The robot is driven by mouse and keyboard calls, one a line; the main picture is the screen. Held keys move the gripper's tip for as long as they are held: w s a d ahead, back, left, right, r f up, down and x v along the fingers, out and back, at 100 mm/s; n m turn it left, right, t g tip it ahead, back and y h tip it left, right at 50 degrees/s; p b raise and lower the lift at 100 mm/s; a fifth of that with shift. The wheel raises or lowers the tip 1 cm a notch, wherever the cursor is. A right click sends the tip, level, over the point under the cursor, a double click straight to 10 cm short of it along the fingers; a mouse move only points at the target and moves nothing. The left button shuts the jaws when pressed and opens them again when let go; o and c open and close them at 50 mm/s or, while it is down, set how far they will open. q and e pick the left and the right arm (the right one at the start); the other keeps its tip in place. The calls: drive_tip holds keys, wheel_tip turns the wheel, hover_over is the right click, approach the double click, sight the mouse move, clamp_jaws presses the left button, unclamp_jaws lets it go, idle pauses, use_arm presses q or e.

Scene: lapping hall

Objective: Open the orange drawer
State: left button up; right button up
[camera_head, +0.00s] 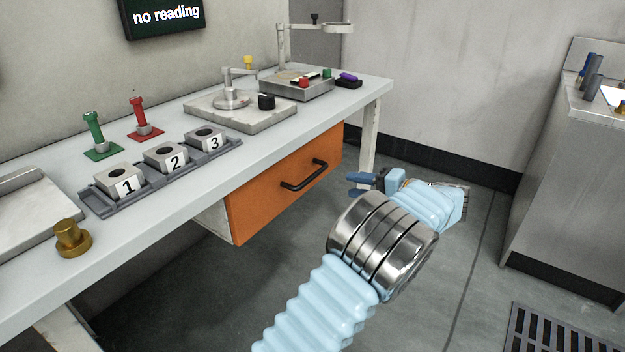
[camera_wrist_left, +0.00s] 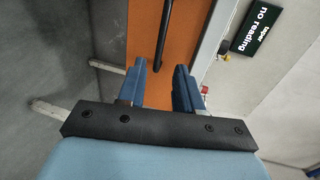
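The orange drawer (camera_head: 262,198) is under the grey workbench, its front in line with the bench and looking shut. Its black bar handle (camera_head: 304,174) is on the front. My left gripper (camera_head: 354,184) is in front of the drawer, to the right of the handle in the head view. In the left wrist view its two blue fingers (camera_wrist_left: 158,70) are apart with nothing between them. The orange front (camera_wrist_left: 146,38) and the black handle (camera_wrist_left: 164,40) lie ahead of the fingertips, with the handle roughly in line with the gap. My right gripper is in neither view.
The workbench (camera_head: 330,110) carries a rack with numbered blocks (camera_head: 165,158), red and green posts, and a brass knob (camera_head: 72,238). A bench leg (camera_head: 369,145) stands right of the drawer. The floor in front is clear; a metal cabinet (camera_head: 565,180) is at right.

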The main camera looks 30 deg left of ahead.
sight(314, 177)
use_arm(q)
drive_tip(key=p+x, duration=0.1)
drive_tip(key=x, duration=1.2)
drive_tip(key=shift+s+a, duration=0.1)
drive_tip(key=shift+a, duration=0.15)
clamp_jaws()
